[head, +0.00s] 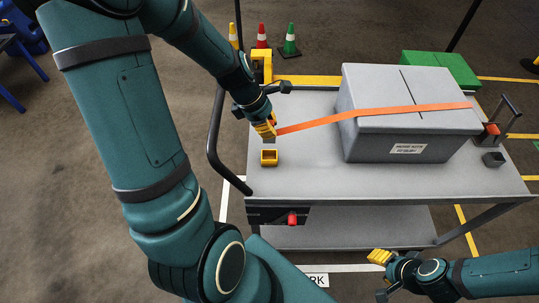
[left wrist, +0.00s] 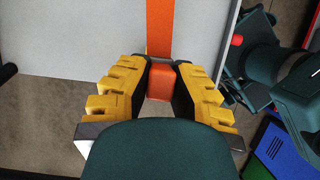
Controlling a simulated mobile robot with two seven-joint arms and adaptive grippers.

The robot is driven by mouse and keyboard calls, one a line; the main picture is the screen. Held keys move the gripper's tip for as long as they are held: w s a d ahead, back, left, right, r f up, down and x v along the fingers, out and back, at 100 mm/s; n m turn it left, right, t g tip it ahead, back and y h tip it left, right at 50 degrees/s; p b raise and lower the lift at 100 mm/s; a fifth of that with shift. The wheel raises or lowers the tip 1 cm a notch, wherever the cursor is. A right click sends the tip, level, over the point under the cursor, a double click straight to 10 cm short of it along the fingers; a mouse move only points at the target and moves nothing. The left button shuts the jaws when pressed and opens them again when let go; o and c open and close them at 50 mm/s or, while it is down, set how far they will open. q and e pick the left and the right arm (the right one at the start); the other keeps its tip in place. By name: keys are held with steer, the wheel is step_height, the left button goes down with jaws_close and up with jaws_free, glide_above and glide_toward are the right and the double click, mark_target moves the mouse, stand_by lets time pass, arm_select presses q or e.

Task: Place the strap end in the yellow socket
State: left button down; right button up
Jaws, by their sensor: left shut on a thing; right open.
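The orange strap (head: 372,115) runs across the top of the grey case (head: 370,139) on the cart. My left gripper (head: 268,129) is shut on the strap end, an orange block (left wrist: 162,82) between its yellow fingers in the left wrist view (left wrist: 159,92). It holds the strap end above the cart top, at the left of the case. My right gripper (head: 380,257) is open and empty in front of the cart at the lower right.
The grey cart (head: 300,185) has a dark handle rail (head: 213,150) at its left. A green box (head: 445,66) stands behind the case. Several cones (head: 290,42) stand behind.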

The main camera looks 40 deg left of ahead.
mark_target(269, 141)
arm_select(q)
step_height(269, 141, down, 6)
steer(key=b, duration=0.2)
steer(key=shift+s+b, duration=0.1)
steer(key=shift+b, duration=0.2)
steer(key=shift+f+b, duration=0.8)
steer(key=shift+f, duration=1.25)
steer(key=shift+f, duration=0.1)
steer(key=c, duration=1)
jaws_free()
